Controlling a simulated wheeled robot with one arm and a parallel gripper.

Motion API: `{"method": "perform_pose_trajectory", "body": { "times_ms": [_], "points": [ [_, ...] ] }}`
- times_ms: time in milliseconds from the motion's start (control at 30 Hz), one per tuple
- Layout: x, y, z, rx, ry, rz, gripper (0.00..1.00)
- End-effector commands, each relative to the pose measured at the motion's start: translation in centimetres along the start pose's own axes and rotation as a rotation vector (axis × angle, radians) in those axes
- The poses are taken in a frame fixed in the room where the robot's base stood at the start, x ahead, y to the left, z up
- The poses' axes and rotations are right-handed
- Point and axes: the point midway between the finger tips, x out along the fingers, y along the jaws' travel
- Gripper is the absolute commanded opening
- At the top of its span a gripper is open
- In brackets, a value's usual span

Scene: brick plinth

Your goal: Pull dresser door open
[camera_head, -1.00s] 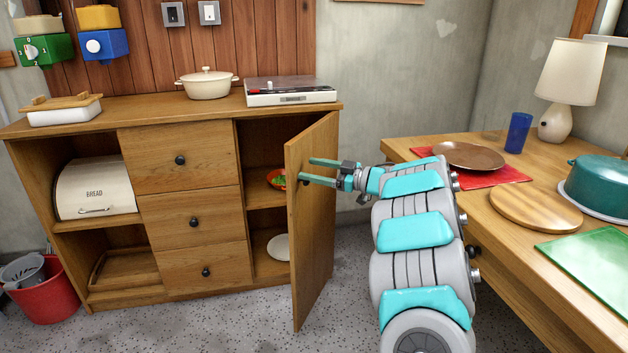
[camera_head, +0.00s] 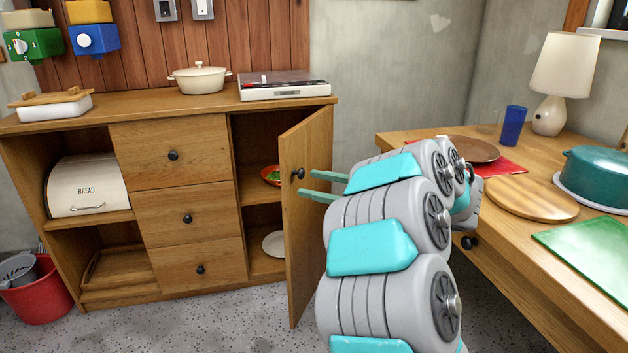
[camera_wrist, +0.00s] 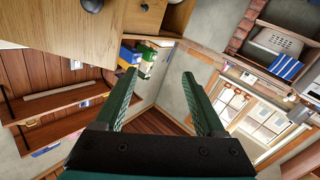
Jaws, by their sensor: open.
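The wooden dresser (camera_head: 70,242) stands against the wall, and its right-hand door (camera_head: 303,226) is swung out well open toward the camera. The door's dark round knob (camera_head: 298,174) shows near its free edge. My gripper (camera_head: 306,184) has its two teal fingers apart and empty, just right of the door and close to the knob, with no visible grip on it. In the wrist view, my gripper (camera_wrist: 160,88) also has its fingers spread with nothing between them. A dark knob (camera_wrist: 92,5) on a wooden panel shows at the top left there.
A wooden table (camera_head: 540,265) with a teal pot (camera_head: 597,176), a round board (camera_head: 527,197) and a lamp (camera_head: 560,75) stands close on the right. A red bucket (camera_head: 38,298) is on the floor at left.

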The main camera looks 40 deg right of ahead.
Motion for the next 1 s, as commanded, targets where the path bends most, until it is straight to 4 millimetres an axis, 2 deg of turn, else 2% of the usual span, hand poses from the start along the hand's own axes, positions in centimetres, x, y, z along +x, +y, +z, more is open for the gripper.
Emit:
{"method": "perform_pose_trajectory", "body": {
  "times_ms": [200, 500, 667, 867, 1000],
  "points": [
    [-0.7, -1.1, -0.4, -0.001, 0.001, 0.000, 0.72],
    [-0.8, -1.3, -0.5, -0.001, 0.001, -0.001, 0.71],
    [0.2, -0.8, -0.5, -0.023, -0.020, 0.019, 0.53],
    [4.5, 2.4, -1.4, -0.136, -0.131, 0.167, 0.30],
    [7.2, 4.8, -2.8, -0.199, -0.218, 0.321, 0.14]
  ]
}}
